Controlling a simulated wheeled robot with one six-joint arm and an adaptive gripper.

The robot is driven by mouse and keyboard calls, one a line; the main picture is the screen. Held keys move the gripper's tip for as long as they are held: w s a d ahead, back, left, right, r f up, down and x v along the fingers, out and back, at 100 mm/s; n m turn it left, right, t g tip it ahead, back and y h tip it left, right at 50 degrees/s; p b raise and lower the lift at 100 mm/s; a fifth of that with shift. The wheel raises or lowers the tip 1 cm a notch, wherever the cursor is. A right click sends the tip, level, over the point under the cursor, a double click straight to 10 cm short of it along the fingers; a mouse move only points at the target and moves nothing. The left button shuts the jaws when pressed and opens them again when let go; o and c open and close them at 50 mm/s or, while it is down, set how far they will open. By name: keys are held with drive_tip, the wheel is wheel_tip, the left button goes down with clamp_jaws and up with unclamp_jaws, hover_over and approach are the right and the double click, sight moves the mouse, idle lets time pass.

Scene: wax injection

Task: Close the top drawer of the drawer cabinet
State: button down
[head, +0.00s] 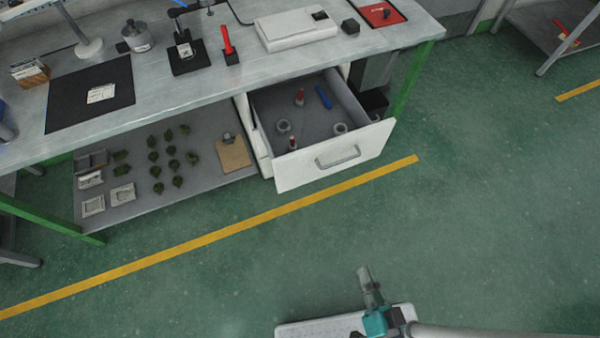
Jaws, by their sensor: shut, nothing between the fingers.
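The white drawer cabinet (258,150) stands under the right part of the workbench. Its top drawer (330,160) is pulled far out, with a grey handle (338,158) on its white front. Inside lie a blue item (323,97), red-and-white items (299,97) and ring-shaped pieces (340,128). My gripper (364,270) is at the bottom of the head view, shut and empty. It is well apart from the drawer front, with open floor showing between them. Lower drawers are mostly hidden by the open one.
The workbench (190,70) carries a black mat (90,95), tools and a white device (296,30). A lower shelf (130,205) left of the cabinet holds several green pieces. A yellow floor line (230,234) runs before the bench. The green floor (480,220) is clear.

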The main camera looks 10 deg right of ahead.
drive_tip(key=w+a+f+m+t+y, duration=0.1)
drive_tip(key=w+a+f+m, duration=0.15)
drive_tip(key=w, duration=0.25)
drive_tip(key=w+a+f+m+y, duration=0.1)
drive_tip(key=w+f+m, duration=0.25)
drive_tip(key=w, duration=0.25)
drive_tip(key=m+y, duration=0.1)
drive_tip(key=m, duration=0.3)
approach(293, 168)
drive_tip(key=x, duration=0.7)
drive_tip(key=shift+w, duration=0.15)
